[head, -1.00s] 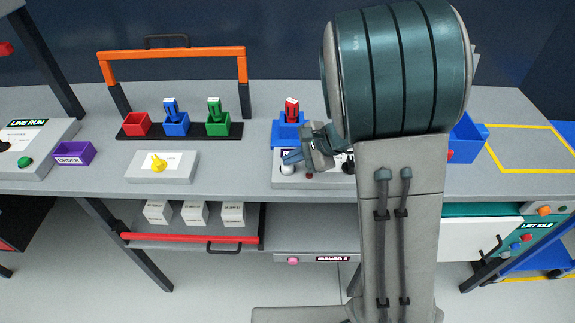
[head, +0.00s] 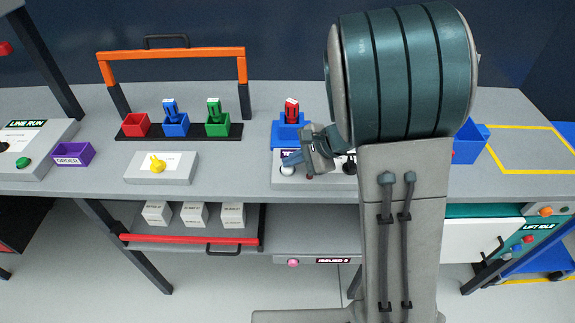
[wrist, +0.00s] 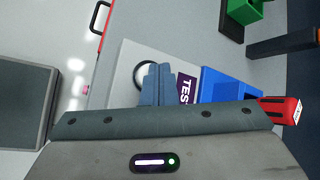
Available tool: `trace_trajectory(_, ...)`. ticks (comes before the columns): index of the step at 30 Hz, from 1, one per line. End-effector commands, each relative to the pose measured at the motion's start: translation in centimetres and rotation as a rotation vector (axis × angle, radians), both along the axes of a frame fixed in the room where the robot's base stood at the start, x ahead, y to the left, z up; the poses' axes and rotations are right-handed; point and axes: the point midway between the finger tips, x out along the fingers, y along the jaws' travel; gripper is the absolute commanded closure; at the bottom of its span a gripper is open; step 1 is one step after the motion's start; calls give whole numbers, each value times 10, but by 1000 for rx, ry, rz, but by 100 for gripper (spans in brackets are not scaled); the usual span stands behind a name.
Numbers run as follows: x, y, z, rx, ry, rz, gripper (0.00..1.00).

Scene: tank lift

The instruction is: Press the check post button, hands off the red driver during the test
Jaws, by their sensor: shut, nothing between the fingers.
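The check post is a grey box (head: 277,182) on the bench, with a blue holder (head: 283,133) behind it. The red driver (head: 292,108) stands upright in the holder. A white button (head: 287,170) is at the box's front left. My gripper (head: 288,159) is shut and empty, its fingertips over or beside the button. In the wrist view the closed fingers (wrist: 156,80) partly cover the dark-ringed button (wrist: 140,76), and I cannot tell whether they touch it. A purple label (wrist: 187,87) reading "TES…" is beside them. The red driver (wrist: 285,110) is apart from the fingers.
Red, blue and green holders stand on a black strip (head: 150,136) at left, under an orange rail (head: 172,53). A yellow-knobbed box (head: 180,178) and purple tray (head: 73,154) are in front. A blue bin (head: 467,152) is right of my arm.

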Motion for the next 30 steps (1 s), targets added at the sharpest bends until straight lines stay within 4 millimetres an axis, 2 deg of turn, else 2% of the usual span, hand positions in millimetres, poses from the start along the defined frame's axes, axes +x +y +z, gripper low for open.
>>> trace_trajectory(9,0,0,17,0,-1,-1,100)
trace_trajectory(23,0,0,21,0,-1,-1,100)
trace_trajectory(30,0,0,44,1,-2,0,100)
